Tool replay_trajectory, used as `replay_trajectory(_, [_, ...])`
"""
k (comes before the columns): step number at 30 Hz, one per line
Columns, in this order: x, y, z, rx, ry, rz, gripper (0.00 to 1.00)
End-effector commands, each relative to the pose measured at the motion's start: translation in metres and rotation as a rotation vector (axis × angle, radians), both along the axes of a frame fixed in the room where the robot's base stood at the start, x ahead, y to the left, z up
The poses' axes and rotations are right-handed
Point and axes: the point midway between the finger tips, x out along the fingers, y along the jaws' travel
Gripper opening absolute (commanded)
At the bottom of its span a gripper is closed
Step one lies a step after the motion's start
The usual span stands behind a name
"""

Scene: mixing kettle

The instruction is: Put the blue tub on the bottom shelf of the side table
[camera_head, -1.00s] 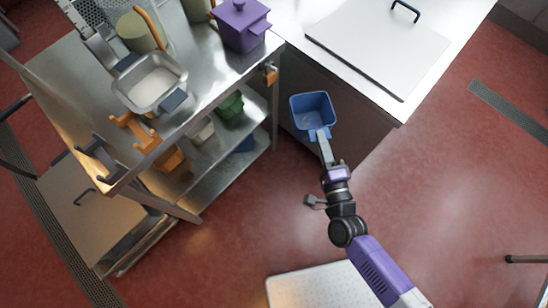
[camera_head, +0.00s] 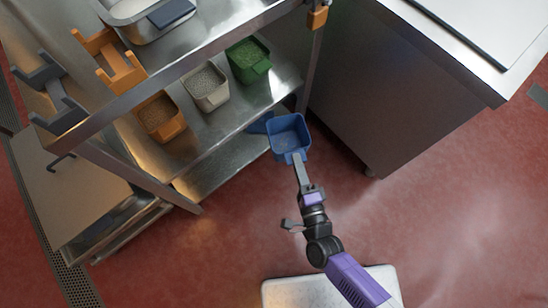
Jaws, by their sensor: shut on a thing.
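The blue tub (camera_head: 288,137) is held upright in front of the side table's right end, off the floor. My gripper (camera_head: 298,160) is shut on the tub's near side; the fingertips are small and partly hidden at the tub's edge. The side table is steel, with a middle shelf (camera_head: 226,123) and a bottom shelf (camera_head: 215,172) below it. The bottom shelf's right part is partly hidden. A dark blue thing (camera_head: 258,124) lies behind the tub, mostly covered.
An orange tub (camera_head: 160,116), a beige tub (camera_head: 207,86) and a green tub (camera_head: 248,60) stand on the middle shelf. A table leg (camera_head: 312,60) and a grey cabinet (camera_head: 385,95) are close on the right. The bottom shelf's visible left part looks bare.

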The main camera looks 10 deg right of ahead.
Motion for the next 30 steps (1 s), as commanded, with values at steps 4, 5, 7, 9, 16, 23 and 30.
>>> replay_trajectory(4, [-0.007,0.015,-0.06,-0.002,-0.001,0.026,0.0])
replay_trajectory(5, [-0.009,0.018,-0.069,-0.002,-0.001,0.031,0.0])
replay_trajectory(7, [-0.012,0.025,-0.09,-0.003,-0.001,0.044,0.0])
replay_trajectory(9, [-0.016,0.031,-0.11,-0.002,-0.003,0.055,0.0])
replay_trajectory(16, [-0.028,0.052,-0.177,-0.004,-0.005,0.094,0.0])
replay_trajectory(23, [-0.038,0.066,-0.22,-0.004,-0.008,0.124,0.0])
replay_trajectory(30, [-0.04,0.073,-0.232,-0.005,-0.01,0.135,0.0])
